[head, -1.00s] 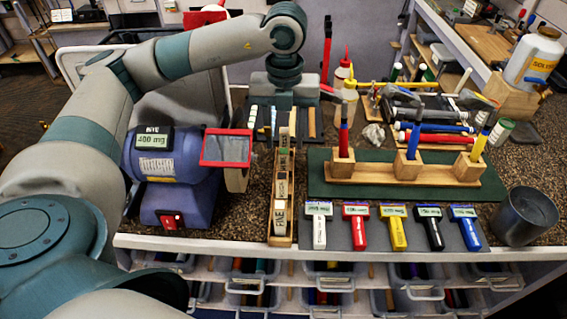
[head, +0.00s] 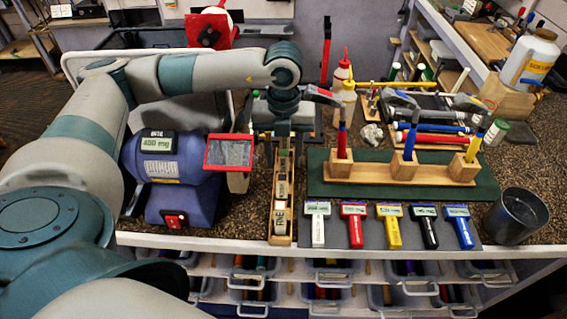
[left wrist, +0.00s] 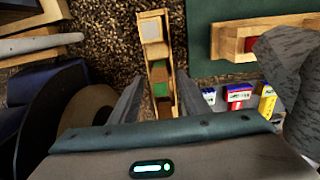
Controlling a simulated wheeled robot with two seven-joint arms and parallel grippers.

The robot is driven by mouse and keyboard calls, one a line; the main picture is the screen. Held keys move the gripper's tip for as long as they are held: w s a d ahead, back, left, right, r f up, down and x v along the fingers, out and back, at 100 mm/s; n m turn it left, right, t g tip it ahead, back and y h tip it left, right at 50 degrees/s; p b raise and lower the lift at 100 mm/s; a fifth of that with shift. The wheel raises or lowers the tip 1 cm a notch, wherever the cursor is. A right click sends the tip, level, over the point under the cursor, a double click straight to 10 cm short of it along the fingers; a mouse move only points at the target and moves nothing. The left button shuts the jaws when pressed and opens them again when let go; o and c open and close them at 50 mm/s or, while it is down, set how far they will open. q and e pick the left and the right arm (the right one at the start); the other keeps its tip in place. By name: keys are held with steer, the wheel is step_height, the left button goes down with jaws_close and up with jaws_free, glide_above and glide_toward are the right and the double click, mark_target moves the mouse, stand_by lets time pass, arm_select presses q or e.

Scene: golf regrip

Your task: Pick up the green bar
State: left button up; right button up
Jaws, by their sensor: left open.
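A narrow wooden tray (head: 279,238) stands left of the row of labelled tools and holds several small blocks in line. A green bar (left wrist: 160,89) lies in this tray among the blocks, between my fingers in the left wrist view. In the head view only a small green patch (head: 284,153) of it shows below my gripper. My left gripper (left wrist: 160,100) is open and empty, pointing down over the tray, with one finger on each side of it. It also shows in the head view (head: 283,138). My right gripper is out of view.
A blue grinder (head: 175,165) with a red-framed shield (head: 229,152) stands close on the left.

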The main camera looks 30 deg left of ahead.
arm_select(q)
steer(key=shift+f, duration=0.35)
jaws_close()
steer(key=shift+r, duration=0.1)
